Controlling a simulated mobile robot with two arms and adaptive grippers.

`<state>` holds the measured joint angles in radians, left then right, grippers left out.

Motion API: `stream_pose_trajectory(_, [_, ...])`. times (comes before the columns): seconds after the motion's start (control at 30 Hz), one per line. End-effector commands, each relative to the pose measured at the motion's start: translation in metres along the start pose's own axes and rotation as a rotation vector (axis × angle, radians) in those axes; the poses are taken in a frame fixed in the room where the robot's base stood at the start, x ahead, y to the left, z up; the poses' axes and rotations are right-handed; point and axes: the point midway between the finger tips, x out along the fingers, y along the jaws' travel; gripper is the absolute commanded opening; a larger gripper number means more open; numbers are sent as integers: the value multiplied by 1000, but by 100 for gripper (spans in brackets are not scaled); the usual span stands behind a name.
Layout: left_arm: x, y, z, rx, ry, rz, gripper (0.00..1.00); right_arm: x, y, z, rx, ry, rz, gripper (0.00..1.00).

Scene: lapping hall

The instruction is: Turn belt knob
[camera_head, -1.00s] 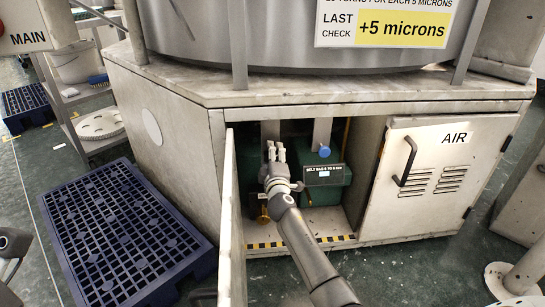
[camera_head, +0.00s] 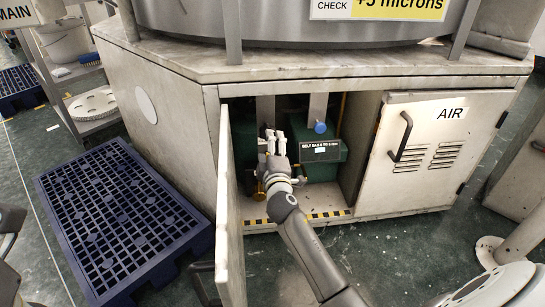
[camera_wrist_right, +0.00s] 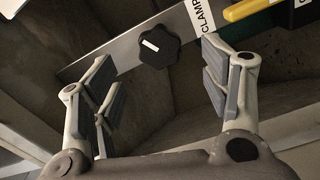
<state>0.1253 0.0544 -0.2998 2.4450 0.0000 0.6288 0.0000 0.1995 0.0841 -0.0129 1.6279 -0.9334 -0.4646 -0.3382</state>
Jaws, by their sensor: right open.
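A black lobed knob (camera_wrist_right: 158,47) with a white mark sits on a metal strip in the right wrist view. A partly cut-off label (camera_wrist_right: 202,18) reading "CLAMP" is beside it. My right gripper (camera_head: 274,134) reaches into the open cabinet bay, in front of the green machinery. Its fingers are spread and empty; in the right wrist view (camera_wrist_right: 160,85) the knob shows between and beyond them, apart from both. The black knob is not visible in the head view. A sign about belt sag (camera_head: 321,146) is on the green housing, below a blue knob (camera_head: 320,127). My left gripper is not in view.
The open cabinet door (camera_head: 230,215) stands close left of my right arm. The closed AIR door (camera_head: 432,150) is to the right. A yellow handle (camera_wrist_right: 245,10) is near the label. A blue pallet (camera_head: 120,215) lies on the floor at left.

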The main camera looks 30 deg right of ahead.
Motion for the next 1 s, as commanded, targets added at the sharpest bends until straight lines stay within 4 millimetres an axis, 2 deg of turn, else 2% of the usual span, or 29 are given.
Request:
stream_pose_trajectory(0.1, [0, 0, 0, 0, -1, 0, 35, -20, -1, 0, 1, 0, -2, 70])
stream_pose_trajectory(0.3, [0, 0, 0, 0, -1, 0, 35, -38, 0, 0, 0, 0, 0, 70])
stream_pose_trajectory(0.9, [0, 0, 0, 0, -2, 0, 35, -42, 0, 0, 0, 0, -2, 70])
stream_pose_trajectory(1.0, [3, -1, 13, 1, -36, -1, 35, -42, -2, -1, 5, 1, -20, 70])
